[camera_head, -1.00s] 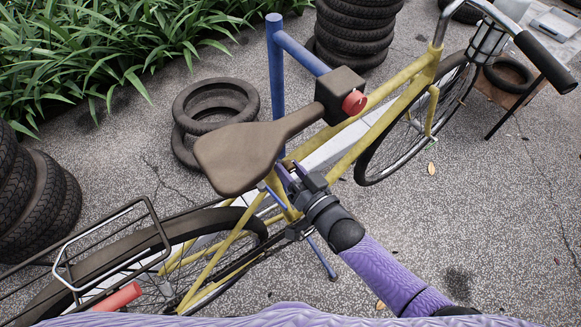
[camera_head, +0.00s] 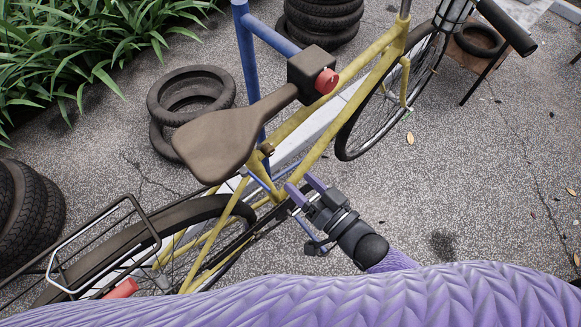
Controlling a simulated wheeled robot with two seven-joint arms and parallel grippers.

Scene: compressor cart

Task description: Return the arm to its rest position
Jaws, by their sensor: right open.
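My right gripper (camera_head: 303,193) is open, with its two purple fingers beside the yellow frame of the bicycle (camera_head: 312,152), just below the seat post. I see nothing between the fingers. My purple right arm crosses the bottom of the view and hides the ground there. The bicycle has a brown saddle (camera_head: 226,138) and a black clamp with a red knob (camera_head: 326,81) that grips the frame from a blue stand (camera_head: 246,60). My left gripper does not show.
Loose tyres (camera_head: 190,100) lie on the pavement behind the saddle. Tyre stacks stand at the back (camera_head: 322,22) and at the left (camera_head: 30,215). A black rear rack (camera_head: 100,250) juts out at lower left. The pavement at right (camera_head: 490,180) is mostly clear.

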